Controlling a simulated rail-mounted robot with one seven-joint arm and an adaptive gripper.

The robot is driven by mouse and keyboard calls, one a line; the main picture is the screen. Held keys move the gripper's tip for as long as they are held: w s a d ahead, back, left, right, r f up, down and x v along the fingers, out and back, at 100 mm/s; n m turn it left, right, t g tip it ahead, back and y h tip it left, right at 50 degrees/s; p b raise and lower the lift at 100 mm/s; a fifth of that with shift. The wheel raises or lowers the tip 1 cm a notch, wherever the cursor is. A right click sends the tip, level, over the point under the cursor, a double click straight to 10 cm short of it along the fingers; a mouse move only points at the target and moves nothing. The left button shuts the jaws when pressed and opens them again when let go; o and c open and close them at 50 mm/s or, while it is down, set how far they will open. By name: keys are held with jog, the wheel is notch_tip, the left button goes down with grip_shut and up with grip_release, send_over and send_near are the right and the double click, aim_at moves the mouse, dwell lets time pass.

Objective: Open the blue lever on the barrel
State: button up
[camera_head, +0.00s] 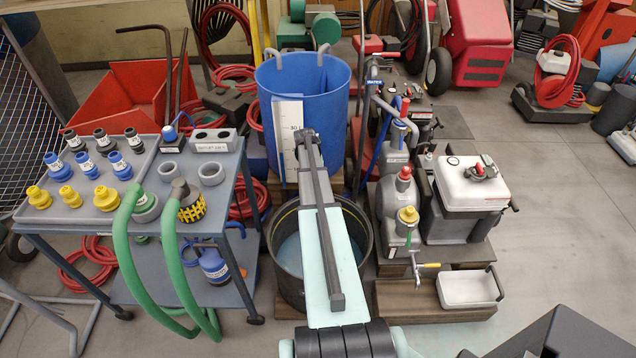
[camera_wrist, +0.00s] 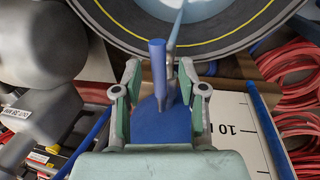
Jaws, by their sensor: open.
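The blue barrel (camera_head: 268,88) stands upright at the back centre in the head view, with a white scale strip (camera_head: 287,145) on its front. My arm covers its lower front, so the lever is hidden there. In the wrist view, an upright blue bar that looks like the lever (camera_wrist: 158,74) stands between the fingers of my gripper (camera_wrist: 160,68). The gripper is open, with one finger on each side. The blue barrel surface (camera_wrist: 163,128) shows between and behind the fingers. I cannot tell whether either finger touches the lever.
A black tub (camera_head: 281,285) stands below the barrel, and its rim (camera_wrist: 110,28) shows in the wrist view. A thin pale blue streak runs from near the lever towards it. A grey fittings table (camera_head: 60,222) stands left, grey tanks (camera_head: 394,205) right. Open floor (camera_head: 570,240) lies far right.

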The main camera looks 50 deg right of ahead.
notch_tip(320, 180, up, 12)
jog(key=w+a, duration=0.1)
jog(key=shift+w+a, duration=0.25)
jog(key=shift+w, duration=0.15)
jog(key=shift+a+f, duration=0.1)
jog(key=shift+f, duration=0.1)
jog(key=s+a+f+n+y+p, duration=0.1)
jog(key=s+a+f+n+y, duration=0.15)
jog(key=a+f, duration=0.7)
jog(key=s+a+f+n+g+y, duration=0.1)
jog(key=s+a+f, duration=0.25)
jog(key=a, duration=1.05)
jog(key=s+a+f+n+y+p, duration=0.1)
jog(key=s+a+f, duration=0.1)
jog(key=a+f, duration=0.8)
jog(key=s+a+f+n+g+h, duration=0.1)
jog(key=s+a+f, duration=0.1)
jog(key=s+a, duration=0.3)
jog(key=s+a+f+n+g+h+b, duration=0.1)
jog(key=s+a, duration=0.5)
jog(key=s, duration=0.6)
jog(key=s+a+f+n+g+h+b, duration=0.1)
jog(key=s+a+f+n+g, duration=0.1)
jog(key=s+a, duration=0.4)
jog(key=s+n, duration=0.1)
jog(key=s, duration=0.2)
jog(key=shift+s+f, duration=0.15)
jog(key=shift+f, duration=0.15)
jog(key=shift+a+n, duration=0.1)
jog(key=shift+n, duration=0.15)
